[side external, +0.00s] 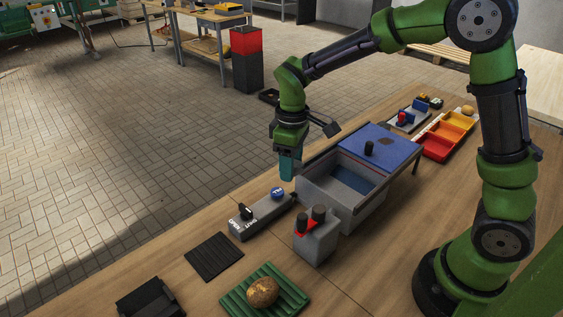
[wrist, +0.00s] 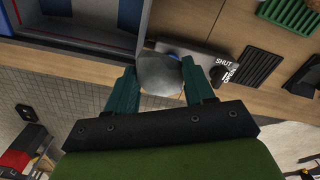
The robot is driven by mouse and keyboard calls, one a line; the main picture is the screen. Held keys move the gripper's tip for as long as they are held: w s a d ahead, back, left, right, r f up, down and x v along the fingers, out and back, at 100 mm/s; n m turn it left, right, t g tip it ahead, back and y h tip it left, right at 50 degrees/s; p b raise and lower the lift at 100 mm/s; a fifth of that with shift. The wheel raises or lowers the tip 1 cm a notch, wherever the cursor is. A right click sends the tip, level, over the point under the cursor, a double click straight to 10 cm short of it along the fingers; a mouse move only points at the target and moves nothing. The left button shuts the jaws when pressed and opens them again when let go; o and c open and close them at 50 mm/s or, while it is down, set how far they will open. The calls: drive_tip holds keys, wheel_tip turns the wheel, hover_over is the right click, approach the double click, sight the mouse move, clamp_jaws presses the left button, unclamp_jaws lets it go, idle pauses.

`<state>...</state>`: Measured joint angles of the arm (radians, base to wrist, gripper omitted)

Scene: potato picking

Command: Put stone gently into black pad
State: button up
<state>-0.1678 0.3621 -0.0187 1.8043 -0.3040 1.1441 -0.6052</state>
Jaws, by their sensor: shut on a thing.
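My gripper (side external: 288,168) is shut and raised above the far edge of the table, left of the grey box. In the wrist view, its green fingers (wrist: 160,85) are closed on a rounded grey stone (wrist: 160,72). The stone is not clearly visible in the side view. The black pad (side external: 214,257), flat and ribbed, lies empty on the table, nearer the camera than my gripper and apart from it. It also shows in the wrist view (wrist: 263,67).
A grey box (side external: 335,208) with a sliding blue lid (side external: 372,148) stands partly open. A switch panel (side external: 262,216) and a two-knob grey block (side external: 316,240) stand nearby. A potato (side external: 262,291) rests on a green ribbed pad (side external: 290,297). Another black object (side external: 150,300) sits front left.

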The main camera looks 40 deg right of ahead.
drive_tip(key=a, duration=0.4)
drive_tip(key=w+a+f, duration=0.1)
drive_tip(key=a, duration=0.3)
drive_tip(key=w+a+f, duration=0.1)
drive_tip(key=a, duration=0.3)
drive_tip(key=shift+w+a, duration=0.15)
drive_tip(key=shift+a, duration=0.15)
approach(214, 254)
drive_tip(key=shift+f, duration=2.65)
drive_tip(key=shift+f, duration=0.5)
drive_tip(key=o, duration=1.2)
